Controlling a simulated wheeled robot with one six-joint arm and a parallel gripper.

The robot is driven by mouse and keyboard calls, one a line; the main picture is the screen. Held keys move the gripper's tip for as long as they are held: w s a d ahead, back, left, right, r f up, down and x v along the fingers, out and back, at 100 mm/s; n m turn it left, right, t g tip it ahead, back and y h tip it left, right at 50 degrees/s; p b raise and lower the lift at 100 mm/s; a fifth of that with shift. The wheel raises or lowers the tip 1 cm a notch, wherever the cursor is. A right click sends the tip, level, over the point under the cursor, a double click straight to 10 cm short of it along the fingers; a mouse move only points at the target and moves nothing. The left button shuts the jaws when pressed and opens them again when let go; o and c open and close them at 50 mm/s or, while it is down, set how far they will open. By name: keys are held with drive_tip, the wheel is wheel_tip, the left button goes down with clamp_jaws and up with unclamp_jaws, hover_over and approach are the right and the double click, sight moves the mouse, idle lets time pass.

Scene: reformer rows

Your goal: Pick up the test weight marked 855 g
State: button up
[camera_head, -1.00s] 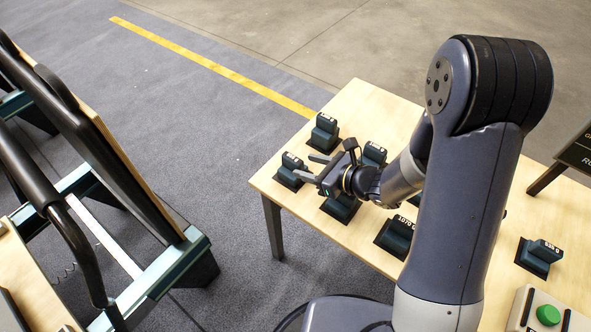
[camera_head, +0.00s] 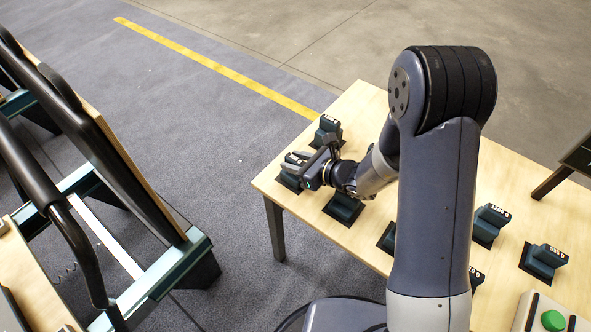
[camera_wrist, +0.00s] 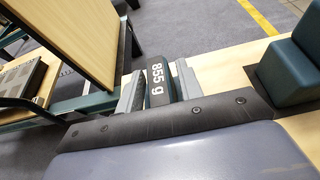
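The test weight marked 855 g (camera_wrist: 158,84) is a dark teal block with white lettering. It shows in the wrist view between the two grey fingers of my gripper (camera_wrist: 159,90), one finger on each side. In the head view the weight (camera_head: 290,171) stands at the left corner of the wooden table, partly hidden by the fingers. My gripper (camera_head: 302,168) is low over that corner and reaches around the weight. The fingers look spread around it; any gap to its sides is too small to make out clearly.
Other teal weights stand on the table (camera_head: 372,112): one behind (camera_head: 328,128), one just in front (camera_head: 343,208), and more to the right (camera_head: 543,258). A green button (camera_head: 553,320) sits at the lower right. Reformer frames (camera_head: 150,280) stand left across a floor gap.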

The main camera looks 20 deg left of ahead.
clamp_jaws()
drive_tip(key=shift+r, duration=0.1)
idle(0.5)
